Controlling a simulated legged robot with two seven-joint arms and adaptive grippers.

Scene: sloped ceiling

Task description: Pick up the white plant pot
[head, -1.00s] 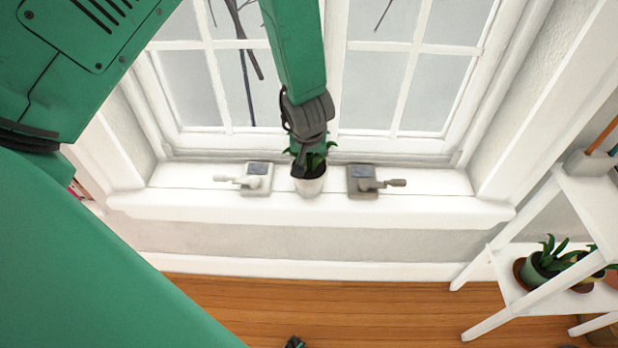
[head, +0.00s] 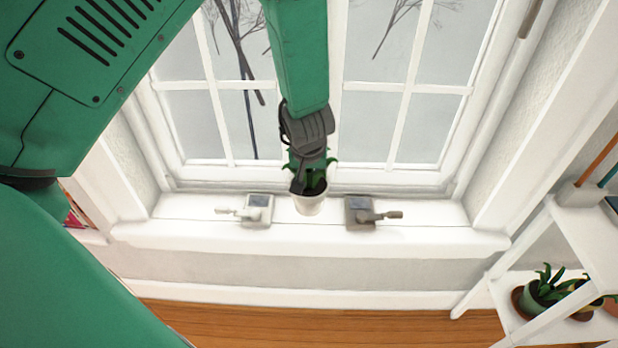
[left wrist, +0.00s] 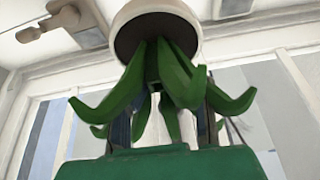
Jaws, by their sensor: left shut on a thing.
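The white plant pot (head: 309,206), with a green leafy plant in it, is at the middle of the window sill in the head view. My left gripper (head: 308,180) comes down on it from above and is shut on the plant and pot; the leaves hide the exact contact. The pot appears slightly above the sill. In the left wrist view the pot (left wrist: 148,10) is at the top edge, partly cut off, with dark soil and leaves pointing toward the camera. My left gripper's fingers (left wrist: 165,125) show on both sides behind the leaves. My right gripper is not in view.
The window (head: 375,120) is close behind. A white shelf (head: 585,240) with a potted plant (head: 543,292) stands at the right.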

